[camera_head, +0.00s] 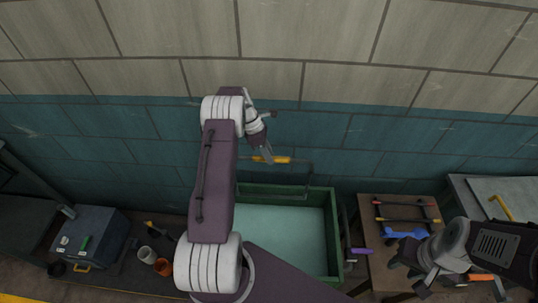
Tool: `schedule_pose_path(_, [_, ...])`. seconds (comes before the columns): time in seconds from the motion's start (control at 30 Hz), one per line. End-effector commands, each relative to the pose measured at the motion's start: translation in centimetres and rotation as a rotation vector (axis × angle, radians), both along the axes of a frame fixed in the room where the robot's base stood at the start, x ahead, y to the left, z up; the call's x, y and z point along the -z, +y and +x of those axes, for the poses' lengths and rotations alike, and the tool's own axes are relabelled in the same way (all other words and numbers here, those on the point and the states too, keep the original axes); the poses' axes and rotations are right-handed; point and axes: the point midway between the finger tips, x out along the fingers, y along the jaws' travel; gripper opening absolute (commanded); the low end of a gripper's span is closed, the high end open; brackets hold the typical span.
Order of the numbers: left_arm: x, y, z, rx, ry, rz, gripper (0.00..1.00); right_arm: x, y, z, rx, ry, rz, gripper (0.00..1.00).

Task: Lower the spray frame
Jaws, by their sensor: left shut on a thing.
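The spray frame (311,176) is a thin dark frame with a yellow grip (277,160) on its top bar. It stands above the back edge of a green tank (333,225) with pale liquid inside. My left gripper (266,157) is shut on the yellow grip, in front of the blue-green wall. My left arm covers the left side of the tank and part of the frame. My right gripper (412,277) is low at the right, over the wooden table's front. Its fingers are dark and small, so its opening is unclear.
A wooden table (368,212) right of the tank holds red- and yellow-handled tools and a blue tool (404,232). A grey toolbox (92,229) and small cups (147,256) stand at the left. A purple-handled thing (361,251) is beside the tank.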

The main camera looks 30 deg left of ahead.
Motion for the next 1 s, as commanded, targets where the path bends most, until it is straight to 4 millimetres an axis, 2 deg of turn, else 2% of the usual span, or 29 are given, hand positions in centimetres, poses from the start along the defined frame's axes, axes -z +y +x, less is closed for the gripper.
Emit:
schedule_pose_path(0.57, [-0.5,0.1,0.3,-0.004,-0.013,0.002,0.0,-0.1,0.0,0.0,0.0,0.0,0.0,0.36])
schedule_pose_path(1.0, [-0.3,-1.1,-2.0,-0.003,-0.006,-0.001,0.0,-0.5,0.0,0.0,0.0,0.0,0.0,0.36])
